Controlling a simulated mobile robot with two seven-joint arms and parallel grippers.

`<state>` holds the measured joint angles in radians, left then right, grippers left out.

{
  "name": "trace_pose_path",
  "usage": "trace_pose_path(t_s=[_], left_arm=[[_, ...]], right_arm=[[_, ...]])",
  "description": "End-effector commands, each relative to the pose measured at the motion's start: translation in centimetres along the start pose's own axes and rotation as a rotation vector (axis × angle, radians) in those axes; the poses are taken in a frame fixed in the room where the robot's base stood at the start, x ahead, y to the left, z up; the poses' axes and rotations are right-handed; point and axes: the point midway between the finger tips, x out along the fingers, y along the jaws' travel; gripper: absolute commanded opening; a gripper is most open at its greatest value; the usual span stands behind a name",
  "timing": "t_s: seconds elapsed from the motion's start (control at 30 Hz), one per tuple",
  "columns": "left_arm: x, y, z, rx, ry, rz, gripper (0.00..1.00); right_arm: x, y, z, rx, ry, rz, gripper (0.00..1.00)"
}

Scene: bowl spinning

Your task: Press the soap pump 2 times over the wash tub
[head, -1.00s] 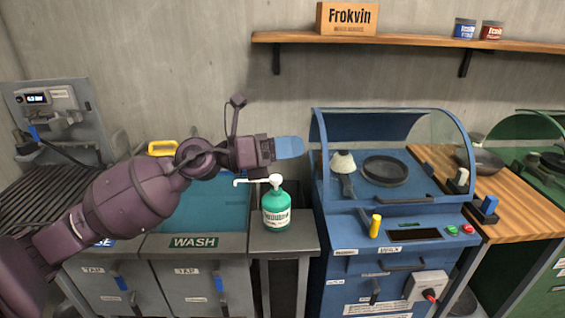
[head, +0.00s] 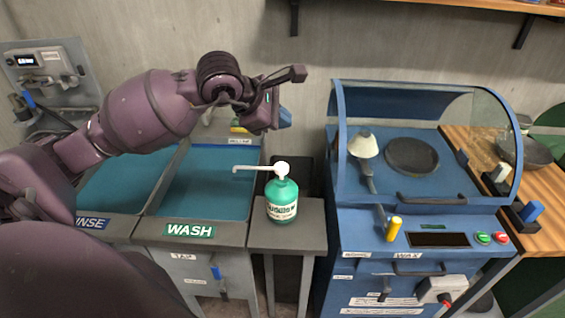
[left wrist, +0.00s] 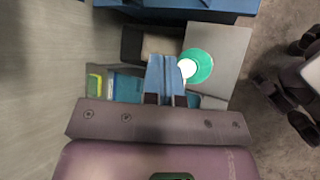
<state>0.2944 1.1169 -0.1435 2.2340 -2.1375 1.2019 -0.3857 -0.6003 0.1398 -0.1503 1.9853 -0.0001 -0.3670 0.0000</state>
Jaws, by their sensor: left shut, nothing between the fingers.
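The green soap bottle (head: 282,200) with its white pump head (head: 282,169) stands upright on a small grey stand. Its nozzle points left, over the right edge of the wash tub (head: 205,195), which holds blue-green water. My left gripper (head: 285,117) has blue fingers, shut and empty, above and behind the pump head, apart from it. In the left wrist view the shut fingers (left wrist: 163,75) point down, with the green bottle (left wrist: 200,66) and white pump just right of their tips. My right gripper is not in view; a purple arm part of mine fills the lower left.
The grey stand (head: 310,232) sits between the wash tub and the blue wax machine (head: 420,225) with its clear hood. The rinse tub (head: 120,190) is on the left. A shelf (head: 520,8) hangs on the wall at upper right.

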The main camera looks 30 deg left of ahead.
Motion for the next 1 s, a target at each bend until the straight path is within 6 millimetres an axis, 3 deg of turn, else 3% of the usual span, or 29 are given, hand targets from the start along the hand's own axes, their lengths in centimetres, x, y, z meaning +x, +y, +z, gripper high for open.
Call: trace_pose_path(t_s=[0.13,0.57,1.0], left_arm=[[0.0,0.0,0.0,0.003,-0.002,0.000,0.00],[0.7,-0.5,-0.4,0.001,-0.004,-0.003,0.00],[4.0,-2.9,-2.8,0.000,-0.003,-0.005,0.00]], right_arm=[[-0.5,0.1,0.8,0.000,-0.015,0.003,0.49],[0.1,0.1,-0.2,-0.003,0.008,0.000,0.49],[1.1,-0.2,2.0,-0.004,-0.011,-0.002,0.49]])
